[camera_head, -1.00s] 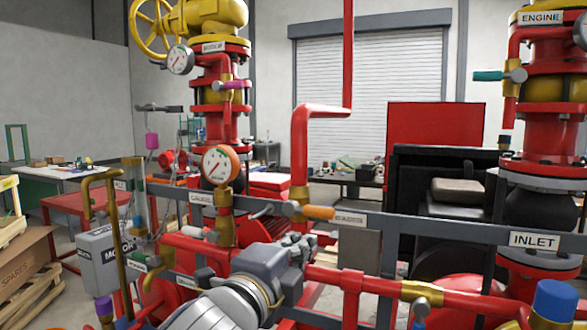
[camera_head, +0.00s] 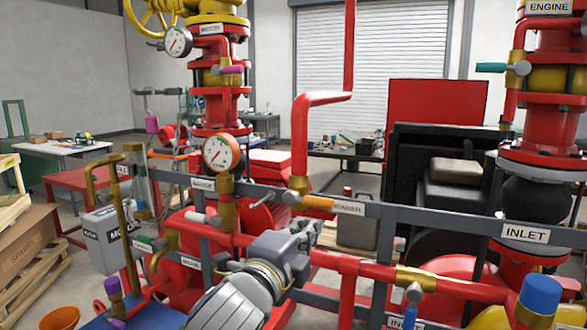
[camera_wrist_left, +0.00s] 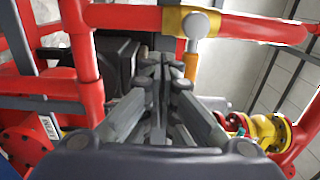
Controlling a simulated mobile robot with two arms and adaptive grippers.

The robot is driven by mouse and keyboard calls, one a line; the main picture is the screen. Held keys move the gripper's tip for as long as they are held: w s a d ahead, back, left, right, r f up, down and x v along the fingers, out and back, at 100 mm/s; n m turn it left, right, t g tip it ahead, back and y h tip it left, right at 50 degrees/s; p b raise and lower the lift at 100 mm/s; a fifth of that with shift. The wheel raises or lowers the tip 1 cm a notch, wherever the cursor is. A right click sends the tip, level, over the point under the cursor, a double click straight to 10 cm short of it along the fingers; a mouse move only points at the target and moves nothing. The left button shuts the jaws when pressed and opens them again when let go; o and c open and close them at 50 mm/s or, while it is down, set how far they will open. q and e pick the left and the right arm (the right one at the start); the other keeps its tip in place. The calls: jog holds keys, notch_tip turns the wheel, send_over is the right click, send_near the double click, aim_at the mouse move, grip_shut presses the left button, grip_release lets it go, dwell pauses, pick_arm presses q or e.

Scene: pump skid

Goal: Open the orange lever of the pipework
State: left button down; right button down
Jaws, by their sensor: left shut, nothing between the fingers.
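The orange lever (camera_head: 318,203) lies roughly level in the head view, pointing right from a brass valve (camera_head: 299,184) at the foot of a bent red pipe. In the left wrist view the orange lever (camera_wrist_left: 190,65) hangs from the grey hub of the brass valve (camera_wrist_left: 172,21). My left gripper (camera_head: 307,235) is shut and empty, just below the lever in the head view. In the left wrist view its closed fingers (camera_wrist_left: 165,70) are just left of the lever's end; I cannot tell whether they touch. My right gripper is not in view.
A grey rail (camera_head: 410,216) with labels runs behind the gripper. A gauge (camera_head: 221,153) stands to its left. A red pipe (camera_head: 350,265) crosses below right. Teal (camera_head: 491,67), magenta (camera_head: 228,70) and blue (camera_head: 411,318) handles show elsewhere.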

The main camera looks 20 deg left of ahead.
aim_at(319, 198)
pick_arm(q)
jog(key=w, duration=0.1)
jog(key=w+r, duration=0.1)
jog(key=w, duration=0.1)
jog(key=w+d, duration=0.1)
jog(key=shift+w+r+b, duration=0.25)
jog(key=shift+r+b, duration=0.05)
jog(key=shift+b, duration=0.05)
jog(key=shift+d+r+p, duration=0.1)
jog(key=shift+r+p, duration=0.45)
jog(key=shift+r, duration=0.95)
jog(key=r+p, duration=0.1)
jog(key=a+r+p, duration=0.1)
jog(key=p, duration=0.1)
jog(key=shift+r, duration=0.25)
jog(key=shift+a+r+p, duration=0.7)
jog(key=shift+r+p, duration=0.15)
jog(key=shift+p, duration=0.3)
jog(key=shift+f, duration=0.15)
jog(key=shift+d, duration=0.6)
